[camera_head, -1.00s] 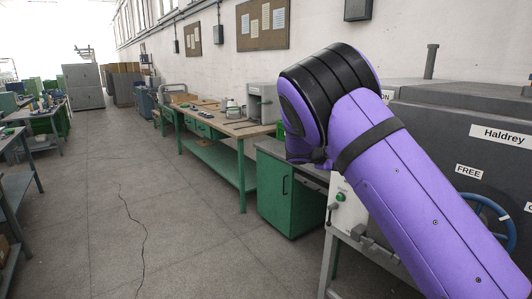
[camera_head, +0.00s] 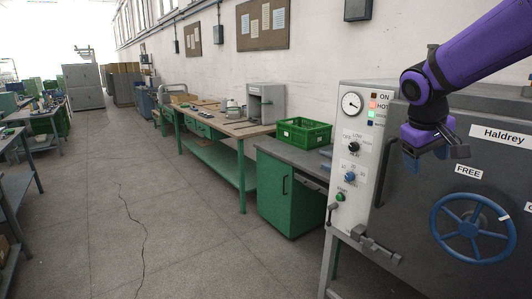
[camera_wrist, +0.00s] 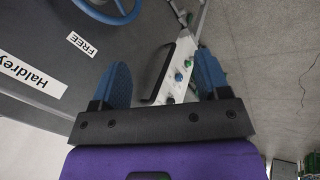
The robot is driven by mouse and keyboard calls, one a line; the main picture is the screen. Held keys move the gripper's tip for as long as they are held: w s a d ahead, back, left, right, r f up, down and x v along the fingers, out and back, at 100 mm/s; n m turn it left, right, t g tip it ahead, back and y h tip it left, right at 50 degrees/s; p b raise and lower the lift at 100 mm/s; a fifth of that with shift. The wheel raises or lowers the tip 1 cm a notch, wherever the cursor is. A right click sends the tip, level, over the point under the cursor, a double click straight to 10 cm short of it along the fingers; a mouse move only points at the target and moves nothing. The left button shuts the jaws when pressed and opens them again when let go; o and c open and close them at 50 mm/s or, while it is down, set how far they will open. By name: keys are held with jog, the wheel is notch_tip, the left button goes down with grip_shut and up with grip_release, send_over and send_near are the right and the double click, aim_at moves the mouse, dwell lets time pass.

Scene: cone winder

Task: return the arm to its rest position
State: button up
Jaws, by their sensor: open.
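My purple arm (camera_head: 472,55) reaches in from the upper right in the head view. Its end points downward in front of the grey Haldrey machine (camera_head: 410,200). My gripper (camera_head: 436,156) hangs beside the machine's control panel, above and to the left of the blue handwheel (camera_head: 470,229). In the wrist view my gripper (camera_wrist: 163,80) shows two blue fingers spread wide apart with nothing held between them. Behind them lie the black handle (camera_wrist: 160,75) and the panel knobs. Whether the fingers touch the machine cannot be told.
The white control panel (camera_head: 352,140) carries a dial, lights and knobs. A green crate (camera_head: 304,132) stands on the bench over a green cabinet (camera_head: 288,197). A long workbench (camera_head: 215,128) runs along the wall. The floor (camera_head: 150,220) at left centre is open.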

jog(key=s+a+m+t+y, duration=0.1)
jog(key=s+a+y, duration=0.1)
jog(key=s, duration=1)
jog(key=s+a+r+m+t+y, duration=0.1)
jog(key=s+a+y, duration=0.1)
jog(key=s, duration=1)
jog(key=shift+a+r+t, duration=0.25)
jog(key=shift+a+t, duration=0.15)
jog(key=shift+a, duration=0.2)
